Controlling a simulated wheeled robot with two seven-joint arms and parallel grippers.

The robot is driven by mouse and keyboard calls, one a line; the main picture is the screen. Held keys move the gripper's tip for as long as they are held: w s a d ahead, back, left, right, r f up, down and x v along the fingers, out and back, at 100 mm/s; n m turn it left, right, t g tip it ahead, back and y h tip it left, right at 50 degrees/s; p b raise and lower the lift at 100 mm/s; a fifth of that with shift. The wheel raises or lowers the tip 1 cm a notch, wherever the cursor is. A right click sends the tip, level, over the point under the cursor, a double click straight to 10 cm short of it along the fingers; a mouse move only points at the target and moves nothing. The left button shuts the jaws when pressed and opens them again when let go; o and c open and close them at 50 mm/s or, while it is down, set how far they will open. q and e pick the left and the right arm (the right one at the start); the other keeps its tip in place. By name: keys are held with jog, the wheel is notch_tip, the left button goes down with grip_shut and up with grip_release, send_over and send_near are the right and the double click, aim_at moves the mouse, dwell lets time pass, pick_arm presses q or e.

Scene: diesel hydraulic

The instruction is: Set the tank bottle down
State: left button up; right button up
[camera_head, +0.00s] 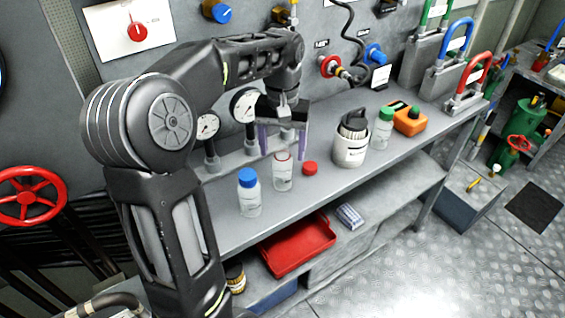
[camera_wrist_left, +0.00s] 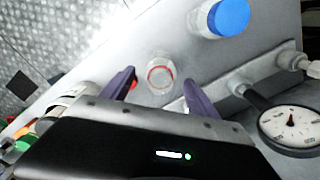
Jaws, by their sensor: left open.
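An uncapped clear bottle with a red ring at its neck (camera_head: 283,172) stands upright on the grey bench. I take it as the tank bottle; its label cannot be read. A loose red cap (camera_head: 310,168) lies just to its right. My left gripper (camera_head: 283,144) is open above and behind the bottle, its purple fingers spread apart. In the left wrist view the bottle (camera_wrist_left: 160,74) shows between and beyond the two fingers (camera_wrist_left: 160,92), with no finger touching it. My right gripper is in neither view.
A blue-capped bottle (camera_head: 249,193) stands to the left. A white container (camera_head: 351,147), a green-capped bottle (camera_head: 383,128) and an orange device (camera_head: 407,117) stand to the right. Gauges (camera_head: 243,105) rise behind. A red tray (camera_head: 297,243) is on the lower shelf.

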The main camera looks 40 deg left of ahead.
pick_arm(q)
notch_tip(320, 180, up, 5)
jog(key=shift+f, duration=0.15)
jog(key=shift+o, duration=0.3)
jog(key=shift+f, duration=0.1)
